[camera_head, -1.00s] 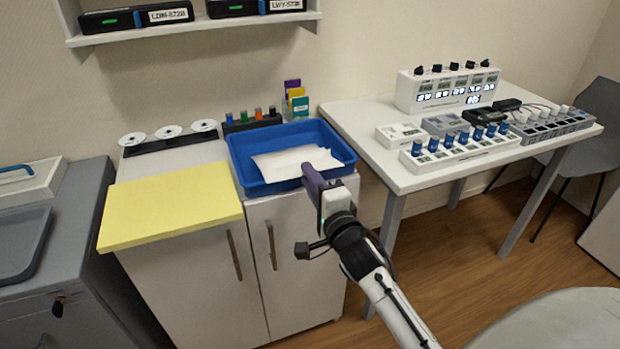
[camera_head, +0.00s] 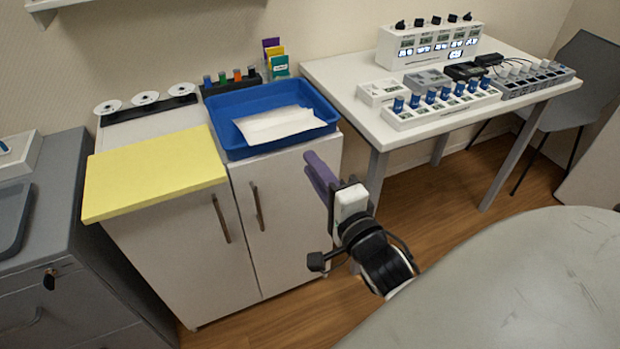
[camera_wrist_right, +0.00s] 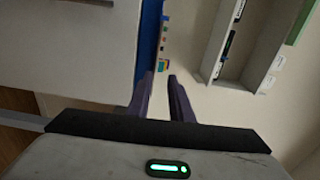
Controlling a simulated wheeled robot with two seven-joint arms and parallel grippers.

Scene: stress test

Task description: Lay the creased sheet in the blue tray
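The creased white sheet (camera_head: 280,125) lies in the blue tray (camera_head: 236,153), which stands on top of the white cabinet. The sheet's right part reaches close to the tray's right side. My right gripper (camera_head: 315,165) is in front of the cabinet's right side, below the tray rim and apart from the sheet. In the right wrist view its two purple fingers (camera_wrist_right: 160,77) stand apart with nothing between them. A strip of the blue tray (camera_wrist_right: 149,40) shows there; the sheet does not. My left gripper is not in view.
A yellow board (camera_head: 155,175) lies left of the tray and overhangs the cabinet's front. Behind are a rack of coloured vials (camera_head: 230,82) and discs (camera_head: 145,98). A white table (camera_head: 340,88) with devices stands right. A grey rounded surface (camera_head: 520,290) fills the lower right.

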